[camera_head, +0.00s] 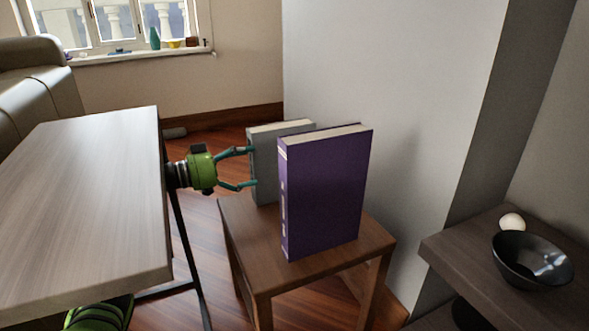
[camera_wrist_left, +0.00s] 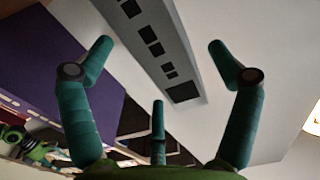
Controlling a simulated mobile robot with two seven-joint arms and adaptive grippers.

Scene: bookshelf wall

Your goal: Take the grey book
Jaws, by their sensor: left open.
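The grey book (camera_head: 265,168) stands upright on a small wooden stool (camera_head: 261,230), partly hidden behind a larger purple book (camera_head: 325,192). My left gripper (camera_head: 252,166) is at the left of the grey book, its fingers spread and open, with the tips by the book's spine. In the left wrist view the grey spine with dark square marks (camera_wrist_left: 160,45) lies between the spread fingers of my left gripper (camera_wrist_left: 160,45), and the purple book (camera_wrist_left: 50,60) is at the left. I cannot tell whether the fingers touch the book.
A wooden table (camera_head: 85,200) lies left of the stool, with my left arm passing beyond its edge. A pale wall (camera_head: 390,90) stands behind the books. A dark shelf at the right holds a black bowl (camera_head: 531,262) and a white ball (camera_head: 512,222).

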